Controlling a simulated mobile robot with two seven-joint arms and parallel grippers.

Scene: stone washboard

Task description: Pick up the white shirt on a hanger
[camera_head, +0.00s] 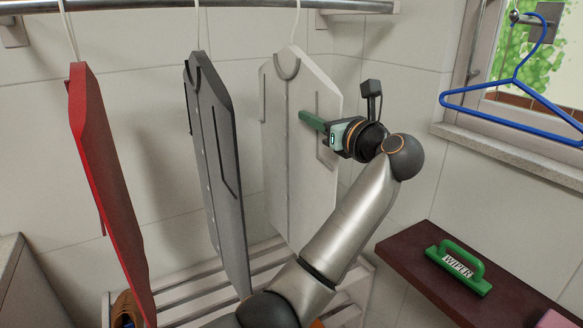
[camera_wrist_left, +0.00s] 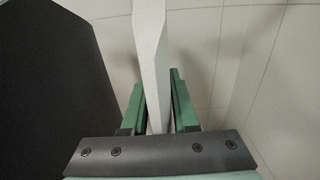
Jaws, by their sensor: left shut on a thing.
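The white shirt (camera_head: 283,165) hangs upright from a white hanger hook (camera_head: 297,25) on the metal rail, the rightmost of three hanging shirts. My left gripper (camera_head: 312,121) reaches in from the right, with its green fingers at the upper part of the shirt, below the collar. In the left wrist view the shirt's pale edge (camera_wrist_left: 150,50) stands between the two green fingers of my left gripper (camera_wrist_left: 158,90), which is shut on it. Part of the shirt's right side is hidden behind the gripper. My right gripper is not in view.
A grey shirt (camera_head: 215,150) hangs close on the left, and a red shirt (camera_head: 105,180) farther left. The rail (camera_head: 150,8) runs above. A blue hanger (camera_head: 515,85) hangs by the window. A dark shelf (camera_head: 410,262) bears a green wiper (camera_head: 458,268). A slatted rack (camera_head: 180,285) stands below.

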